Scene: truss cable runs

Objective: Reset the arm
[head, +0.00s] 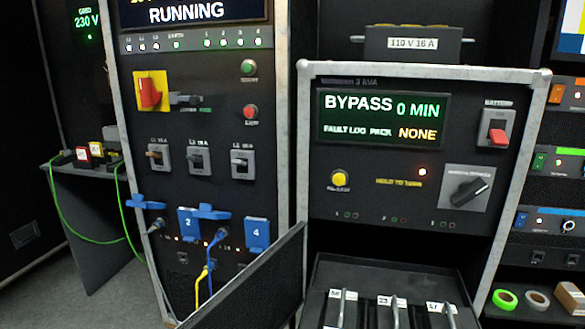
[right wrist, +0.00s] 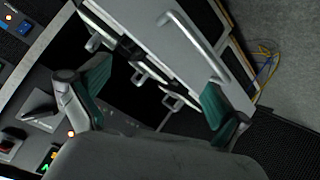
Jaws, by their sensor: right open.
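My right gripper (right wrist: 156,74) shows in the right wrist view. Its two green-padded fingers are spread wide apart, with nothing held between them. Beyond the fingers are a pale panel with a bar handle (right wrist: 195,46) and several smaller handles over a dark opening. I cannot tell whether a finger touches any of these. The head view shows neither arm nor gripper. It shows the UPS cabinet (head: 400,240), its screen (head: 381,120) reading "BYPASS 0 MIN", with an open bay of several handled packs (head: 340,308) below.
A dark open door (head: 262,283) juts out left of the bay. The panel (head: 215,110) at left carries switches and blue sockets with plugged cables. A side table (head: 92,190) stands farther left. Tape rolls (head: 505,299) lie on a shelf at right. Grey floor shows at lower left.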

